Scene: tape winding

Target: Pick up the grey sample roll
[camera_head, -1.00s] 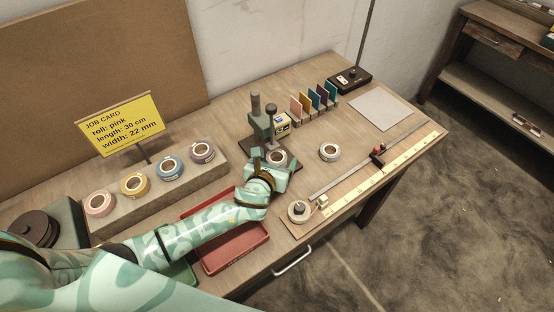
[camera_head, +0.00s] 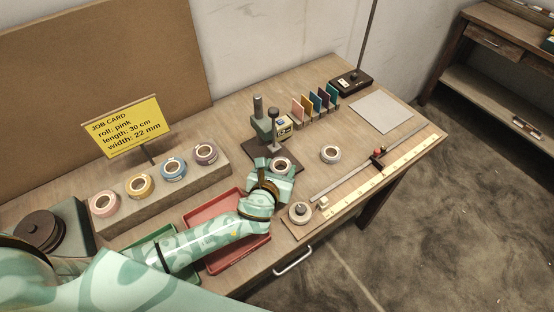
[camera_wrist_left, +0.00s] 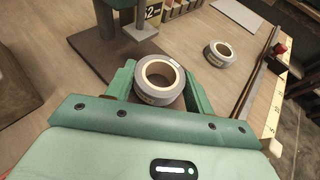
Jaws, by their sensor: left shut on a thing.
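A grey roll with a pale core (camera_wrist_left: 157,98) sits between the two green fingers of my left gripper (camera_wrist_left: 160,84) in the left wrist view. The gripper is shut on it. In the head view this roll (camera_head: 281,171) shows at the end of my left arm, just in front of the press stand's dark base. Whether it is clear of the surface is hard to tell. A second, similar grey roll (camera_head: 330,159) lies flat on the table to the right, apart from the gripper; it also shows in the left wrist view (camera_wrist_left: 219,60). My right gripper is not in view.
The press stand (camera_head: 262,128) is close behind the gripper. A red tray (camera_head: 204,213) lies under my left forearm. Pink, yellow, blue and purple rolls stand on a grey block (camera_head: 193,184). A ruler board (camera_head: 396,170) runs along the right edge.

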